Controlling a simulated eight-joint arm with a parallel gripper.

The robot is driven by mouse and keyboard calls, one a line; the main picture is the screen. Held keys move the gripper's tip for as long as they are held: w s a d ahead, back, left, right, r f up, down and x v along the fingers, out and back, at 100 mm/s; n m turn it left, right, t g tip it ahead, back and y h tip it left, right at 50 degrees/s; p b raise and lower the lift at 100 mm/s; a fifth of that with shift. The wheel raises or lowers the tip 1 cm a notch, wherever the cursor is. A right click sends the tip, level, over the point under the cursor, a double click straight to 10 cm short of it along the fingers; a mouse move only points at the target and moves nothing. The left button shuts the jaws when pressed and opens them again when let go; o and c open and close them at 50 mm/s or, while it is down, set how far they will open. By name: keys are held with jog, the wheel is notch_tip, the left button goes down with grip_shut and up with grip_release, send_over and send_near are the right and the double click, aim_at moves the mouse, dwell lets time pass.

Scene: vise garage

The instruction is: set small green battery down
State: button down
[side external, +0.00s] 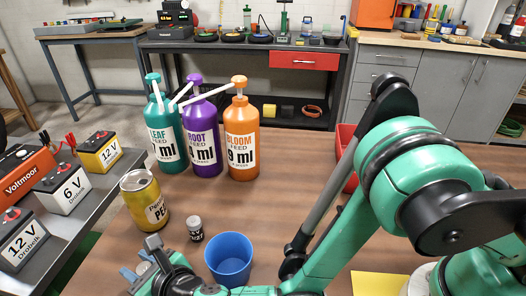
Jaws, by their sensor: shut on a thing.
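My gripper (146,262) is low over the brown table at the bottom, left of the blue cup. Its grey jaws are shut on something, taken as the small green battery. The jaws and gripper body hide that thing, so its colour and tilt cannot be made out. I cannot tell whether it touches the table. No small green battery shows plainly elsewhere.
A blue cup (229,262), a small dark cylinder (195,229) and a yellow can (145,201) stand close to my gripper. Teal (165,135), purple (201,135) and orange (242,140) pump bottles stand behind. Labelled batteries (62,188) line the left bench. Middle table is clear.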

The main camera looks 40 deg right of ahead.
jog(key=shift+f, duration=0.2)
jog(key=shift+c, duration=2.3)
grip_release()
